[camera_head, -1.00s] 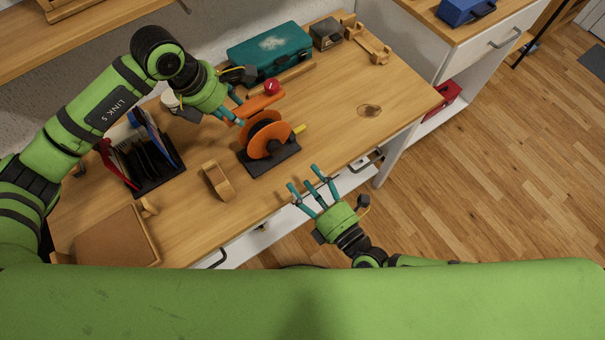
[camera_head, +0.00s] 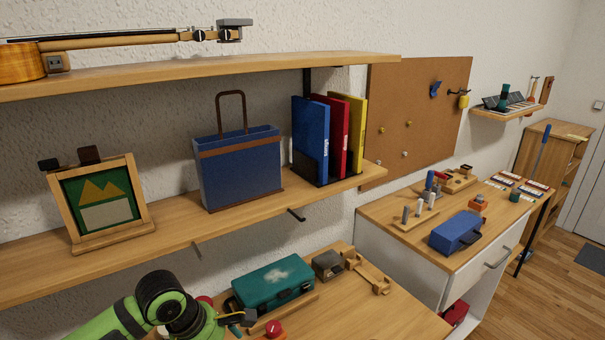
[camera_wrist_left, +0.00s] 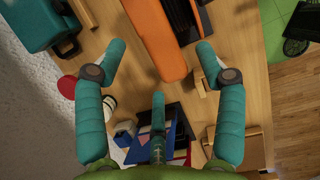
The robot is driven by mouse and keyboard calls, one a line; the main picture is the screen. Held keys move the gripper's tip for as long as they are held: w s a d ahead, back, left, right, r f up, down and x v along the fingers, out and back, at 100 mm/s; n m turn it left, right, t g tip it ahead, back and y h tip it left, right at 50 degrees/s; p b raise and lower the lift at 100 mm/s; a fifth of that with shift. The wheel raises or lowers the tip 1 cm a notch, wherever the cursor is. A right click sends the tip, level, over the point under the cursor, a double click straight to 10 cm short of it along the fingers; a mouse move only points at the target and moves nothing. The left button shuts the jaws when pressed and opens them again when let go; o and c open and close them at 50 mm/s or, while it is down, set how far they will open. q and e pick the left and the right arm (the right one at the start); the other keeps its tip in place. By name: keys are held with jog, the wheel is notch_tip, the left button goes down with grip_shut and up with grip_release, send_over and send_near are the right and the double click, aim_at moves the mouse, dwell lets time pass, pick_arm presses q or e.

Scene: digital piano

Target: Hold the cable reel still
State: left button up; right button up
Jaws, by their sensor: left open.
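The orange cable reel (camera_wrist_left: 155,40) shows in the left wrist view as a long orange part at top centre, with black parts beside it. The rest of the reel is cut off by the frame edge. My left gripper (camera_wrist_left: 157,62) is open, its two teal front fingers on either side of the reel's near end and its third finger below. I see no clear contact. My right gripper cannot be made out.
A teal case (camera_head: 273,284) lies on the workbench behind my left wrist, with a red knob (camera_head: 272,327) in front. A file sorter (camera_wrist_left: 178,128) and a wooden block (camera_wrist_left: 240,142) lie below the fingers. A shelf (camera_head: 230,216) hangs above the bench.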

pick_arm(q)
jog(key=p+v, duration=0.2)
jog(key=v, duration=0.2)
jog(key=shift+s+a+r, duration=0.1)
jog(key=shift+r, duration=0.25)
jog(key=v, duration=1.2)
jog(key=shift+s, duration=0.1)
